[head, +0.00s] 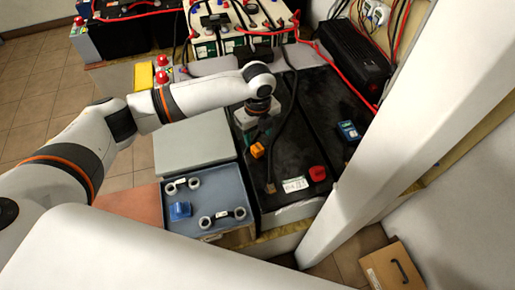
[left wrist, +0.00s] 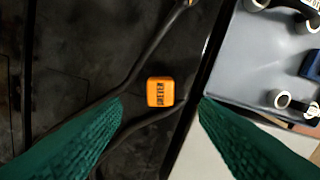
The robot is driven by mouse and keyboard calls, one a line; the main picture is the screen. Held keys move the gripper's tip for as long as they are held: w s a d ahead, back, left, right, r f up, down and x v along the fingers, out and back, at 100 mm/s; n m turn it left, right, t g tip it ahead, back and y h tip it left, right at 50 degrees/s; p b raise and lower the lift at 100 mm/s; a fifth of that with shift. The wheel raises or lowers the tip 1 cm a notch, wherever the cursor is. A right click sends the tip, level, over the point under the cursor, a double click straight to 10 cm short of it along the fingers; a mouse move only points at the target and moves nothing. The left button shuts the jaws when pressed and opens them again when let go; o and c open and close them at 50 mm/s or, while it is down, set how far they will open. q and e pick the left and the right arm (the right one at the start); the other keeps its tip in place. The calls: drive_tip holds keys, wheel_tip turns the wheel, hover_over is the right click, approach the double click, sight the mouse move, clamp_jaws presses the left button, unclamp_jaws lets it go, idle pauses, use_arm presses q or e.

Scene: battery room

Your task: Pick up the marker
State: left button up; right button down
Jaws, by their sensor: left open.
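A small orange block (head: 257,150) with dark lettering lies on the black battery top (head: 277,185), beside a dark cable. It is the likely marker, but I cannot read the lettering surely. The left wrist view shows the same orange block (left wrist: 160,92) from above, between and just beyond the two green fingers. My left gripper (head: 260,128) points down over the battery, behind the block in the head view. Its fingers (left wrist: 160,108) are open and apart, with nothing between them that they touch. My right gripper is not in view.
A grey-blue tray (head: 239,179) with cable links and a blue piece (head: 180,210) stands left of the battery. A red cap (head: 317,173) and a blue item (head: 348,130) sit on the black tops. Dark cables cross near the block. A pale post (head: 400,140) rises at right.

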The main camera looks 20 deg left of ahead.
sight(257, 147)
use_arm(q)
drive_tip(key=shift+f, duration=3.15)
drive_tip(key=c, duration=1)
